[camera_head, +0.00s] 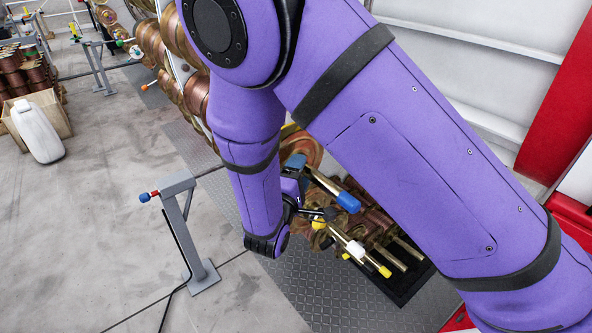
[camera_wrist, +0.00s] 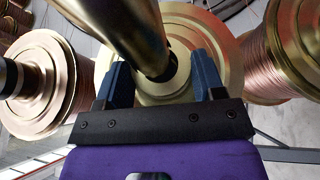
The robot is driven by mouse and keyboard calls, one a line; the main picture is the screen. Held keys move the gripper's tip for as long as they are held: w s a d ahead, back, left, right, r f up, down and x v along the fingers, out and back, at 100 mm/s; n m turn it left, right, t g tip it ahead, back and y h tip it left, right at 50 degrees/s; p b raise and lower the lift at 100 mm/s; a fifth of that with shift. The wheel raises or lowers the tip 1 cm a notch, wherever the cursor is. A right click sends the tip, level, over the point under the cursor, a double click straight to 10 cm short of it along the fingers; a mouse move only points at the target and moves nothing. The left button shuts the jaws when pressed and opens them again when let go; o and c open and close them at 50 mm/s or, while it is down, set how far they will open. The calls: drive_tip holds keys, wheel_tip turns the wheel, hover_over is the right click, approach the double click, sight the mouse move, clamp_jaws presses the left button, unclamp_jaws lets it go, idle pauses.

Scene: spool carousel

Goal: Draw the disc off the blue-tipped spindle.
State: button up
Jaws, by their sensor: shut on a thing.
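The blue-tipped spindle (camera_head: 325,184) is a brass rod ending in a blue cap and points toward the lower right in the head view. In the wrist view a brass rod (camera_wrist: 128,30) runs close in front of the fingers to a dark collar. A round brass disc (camera_wrist: 222,50) faces me there, around the rod's base; its coppery rim shows in the head view (camera_head: 307,146). My gripper (camera_wrist: 163,82) has a blue finger on each side of the collar, against the disc, and is shut on it. The exact contact is hidden.
Copper-wound spools flank the disc at left (camera_wrist: 38,85) and right (camera_wrist: 277,62). Yellow-tipped spindles (camera_head: 375,264) lie just below the blue one. A grey post (camera_head: 180,230) with a blue-and-red-tipped rod stands left of my arm. Open floor lies further left.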

sight(321, 188)
drive_tip(key=s+d, duration=0.4)
drive_tip(key=s, duration=0.2)
drive_tip(key=shift+r, duration=0.15)
idle(0.7)
drive_tip(key=shift+s, duration=0.1)
drive_tip(key=shift+d, duration=0.1)
